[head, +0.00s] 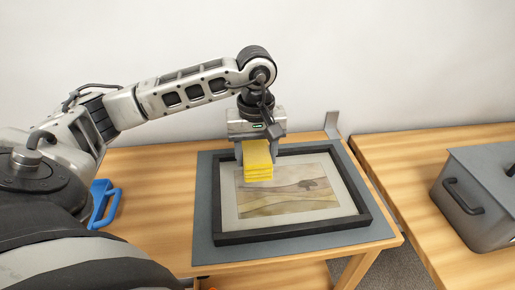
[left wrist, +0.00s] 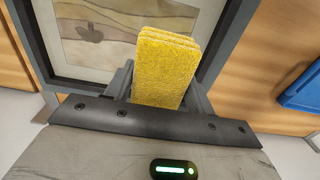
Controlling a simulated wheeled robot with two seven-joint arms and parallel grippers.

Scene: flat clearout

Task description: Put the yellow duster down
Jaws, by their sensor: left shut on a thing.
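The yellow duster (head: 258,160) is a folded, layered yellow block. My left gripper (head: 256,150) is shut on it and points down over the upper part of a framed picture (head: 290,233). In the left wrist view the duster (left wrist: 165,68) sticks out from between the two fingers (left wrist: 160,85) of my left gripper, with the frame (left wrist: 110,76) behind it. I cannot tell whether the duster touches the picture or hangs just above it. My right gripper is not in view.
The dark-framed picture lies on a grey mat (head: 203,220) on a wooden table (head: 150,165). A blue-handled object (head: 103,203) is at the left, near my arm. A grey lidded box (head: 478,195) stands on a second table (head: 395,160) at the right, across a gap.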

